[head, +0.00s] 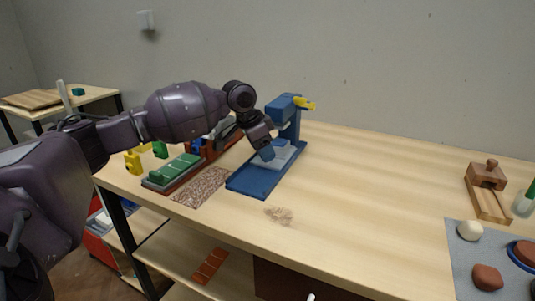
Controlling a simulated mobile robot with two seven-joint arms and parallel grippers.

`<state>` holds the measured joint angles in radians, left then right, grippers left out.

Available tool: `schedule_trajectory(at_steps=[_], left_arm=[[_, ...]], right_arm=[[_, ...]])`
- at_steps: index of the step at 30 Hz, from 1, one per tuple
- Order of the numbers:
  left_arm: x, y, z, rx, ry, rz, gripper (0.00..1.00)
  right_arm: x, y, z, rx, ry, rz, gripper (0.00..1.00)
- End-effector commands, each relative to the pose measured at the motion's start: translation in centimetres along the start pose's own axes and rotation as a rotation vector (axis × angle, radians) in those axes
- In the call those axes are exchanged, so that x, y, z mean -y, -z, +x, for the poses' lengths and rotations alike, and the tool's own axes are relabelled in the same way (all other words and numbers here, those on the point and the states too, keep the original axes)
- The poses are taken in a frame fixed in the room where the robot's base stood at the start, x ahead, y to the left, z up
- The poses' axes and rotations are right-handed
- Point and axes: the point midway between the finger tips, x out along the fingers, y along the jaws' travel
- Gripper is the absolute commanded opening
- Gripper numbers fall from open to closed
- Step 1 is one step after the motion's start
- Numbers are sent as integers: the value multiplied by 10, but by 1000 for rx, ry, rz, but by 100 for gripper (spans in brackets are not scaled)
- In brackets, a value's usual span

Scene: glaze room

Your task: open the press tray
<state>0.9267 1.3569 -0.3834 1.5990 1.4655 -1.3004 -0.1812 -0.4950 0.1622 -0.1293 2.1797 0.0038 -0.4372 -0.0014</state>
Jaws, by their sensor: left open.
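A blue press (287,112) with a yellow handle (304,102) stands on the wooden table, left of the middle. Its long blue base (250,182) reaches toward the front edge of the table. A pale grey-blue tray (284,155) sits on the base under the press head. My left gripper (267,154) points down at the near left side of the tray, and its jaws are open. The fingertips overlap the tray in the picture, and I cannot tell if they touch it. My right gripper is not in view.
A green-topped block (173,170) and a speckled mat (201,187) lie left of the press. Yellow and green clips (134,162) stand behind. A wooden device (487,190) and a grey mat (492,262) are at the right. The middle is clear.

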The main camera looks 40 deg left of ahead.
Motion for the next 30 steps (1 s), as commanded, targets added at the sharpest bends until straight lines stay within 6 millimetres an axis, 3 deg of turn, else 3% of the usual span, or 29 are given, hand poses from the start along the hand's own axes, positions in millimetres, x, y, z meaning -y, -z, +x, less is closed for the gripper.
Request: schedule_trajectory(at_steps=[12,22,30], left_arm=[[0,0,7,-1,1,1,48],[0,0,7,-1,1,1,0],[-2,0,4,-3,2,1,0]], right_arm=[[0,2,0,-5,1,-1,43],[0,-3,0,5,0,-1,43],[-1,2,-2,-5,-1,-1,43]])
